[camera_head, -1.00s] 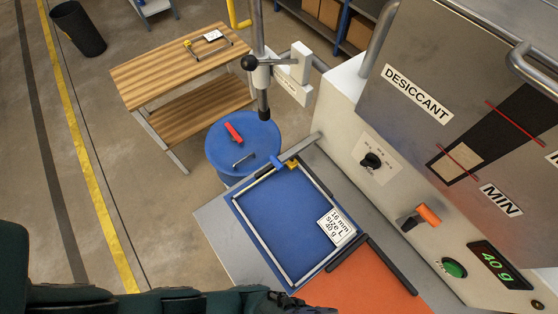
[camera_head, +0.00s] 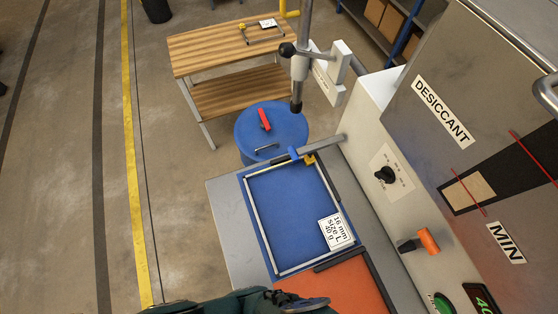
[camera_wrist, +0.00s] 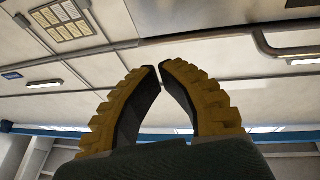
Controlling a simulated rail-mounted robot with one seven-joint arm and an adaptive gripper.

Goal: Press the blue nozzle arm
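A small blue piece (camera_head: 294,153) sits on a grey bar at the far edge of the blue tray (camera_head: 262,263), beside a yellow block (camera_head: 309,159). It looks like the blue nozzle arm, but I cannot be sure. My gripper (camera_wrist: 160,68) shows in the wrist view with two yellow ribbed fingers. Their tips almost meet and nothing is between them. It points up toward the ceiling and a metal surface. In the head view my dark green arm lies at the bottom edge, well short of the blue piece. The fingertips are not clear there.
A machine panel with a black knob (camera_head: 385,175), an orange-tipped lever (camera_head: 428,241) and a green button (camera_head: 442,303) stands at right. A blue drum (camera_head: 290,128) and a wooden table (camera_head: 205,52) are behind. A grey post (camera_head: 303,45) rises above the tray. Open floor lies left.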

